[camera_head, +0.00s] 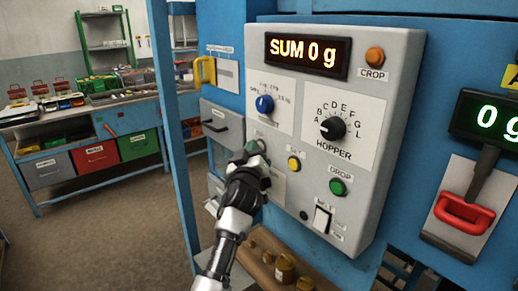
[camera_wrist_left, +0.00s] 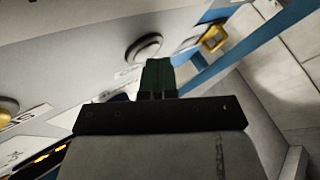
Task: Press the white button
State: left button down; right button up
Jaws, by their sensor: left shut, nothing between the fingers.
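The control panel (camera_head: 385,75) carries the controls on its sloped front. A pale round button (camera_wrist_left: 145,47), which looks like the white button, shows in the left wrist view, just ahead of and slightly left of my fingertips. In the head view that spot is mostly covered by my left gripper. My left gripper (camera_head: 252,150) is shut and empty, its dark green fingers close to the panel's lower left; the fingers also show in the left wrist view (camera_wrist_left: 158,75). I cannot tell whether they touch the panel. My right gripper is not in view.
Near the gripper are a yellow button (camera_head: 294,164), a green button (camera_head: 338,187), a blue knob (camera_head: 265,104), a black hopper knob (camera_head: 333,128) and a white switch (camera_head: 321,220). An orange button (camera_head: 375,56) is at top right. Brass weights (camera_head: 285,268) stand below.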

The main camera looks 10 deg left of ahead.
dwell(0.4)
pick_arm(q)
jog(key=shift+s+a+p, duration=0.4)
jog(key=shift+s+p, duration=0.2)
jog(key=shift+s, duration=0.05)
jog(key=s+a+p, duration=0.1)
jog(key=s, duration=0.1)
jog(key=s+a+p, duration=0.2)
dwell(0.4)
jog(key=shift+w, duration=0.1)
